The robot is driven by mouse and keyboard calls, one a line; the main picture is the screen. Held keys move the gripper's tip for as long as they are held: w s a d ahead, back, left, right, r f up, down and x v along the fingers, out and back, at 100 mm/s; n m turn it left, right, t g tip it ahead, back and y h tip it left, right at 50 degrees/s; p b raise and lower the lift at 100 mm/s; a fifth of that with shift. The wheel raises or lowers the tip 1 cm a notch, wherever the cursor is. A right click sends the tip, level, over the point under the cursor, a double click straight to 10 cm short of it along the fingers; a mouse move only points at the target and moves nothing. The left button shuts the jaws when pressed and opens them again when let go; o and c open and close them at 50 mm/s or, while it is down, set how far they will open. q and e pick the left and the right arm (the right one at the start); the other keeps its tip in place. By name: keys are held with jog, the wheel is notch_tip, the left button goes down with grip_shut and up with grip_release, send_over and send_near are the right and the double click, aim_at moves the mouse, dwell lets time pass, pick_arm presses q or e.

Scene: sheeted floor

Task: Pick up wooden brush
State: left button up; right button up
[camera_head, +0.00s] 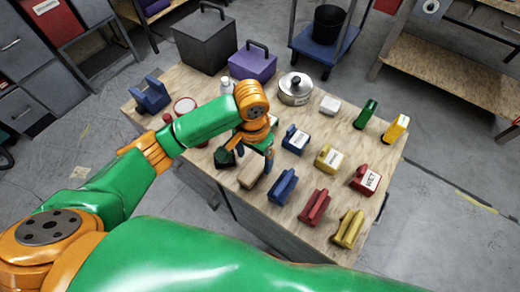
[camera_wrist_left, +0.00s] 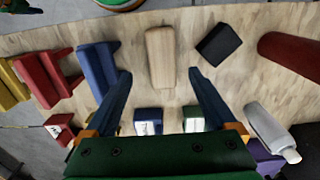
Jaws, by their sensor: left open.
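The wooden brush (camera_head: 251,174) is a pale, light-brown block lying on the wooden table top, close to its front left edge. In the left wrist view the brush (camera_wrist_left: 160,57) lies lengthwise, upper middle, between the lines of the two fingers. My left gripper (camera_head: 249,160) is over the brush, pointing down, and partly hides it in the head view. In the left wrist view its blue fingers (camera_wrist_left: 160,76) are spread apart on either side of the brush's near end, with nothing held. My right gripper is not in view.
A dark block (camera_wrist_left: 218,44) lies right of the brush in the wrist view; a blue block (camera_wrist_left: 98,66) lies left. Red (camera_head: 314,207) and yellow (camera_head: 348,228) blocks stand along the table's front. A lidded pot (camera_head: 295,89) and purple box (camera_head: 253,64) stand farther back.

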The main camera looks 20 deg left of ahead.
aim_at(252, 170)
pick_arm(q)
jog(key=shift+w+f, duration=0.55)
jog(key=shift+f, duration=0.05)
jog(key=f, duration=0.1)
jog(key=s+f, duration=0.1)
jog(key=f, duration=0.3)
jog(key=shift+s+a+f, duration=0.2)
jog(key=shift+s+a, duration=0.1)
jog(key=shift+s, duration=0.1)
jog(key=shift+w+f, duration=0.2)
jog(key=shift+w, duration=0.05)
jog(key=shift+r, duration=0.1)
grip_shut()
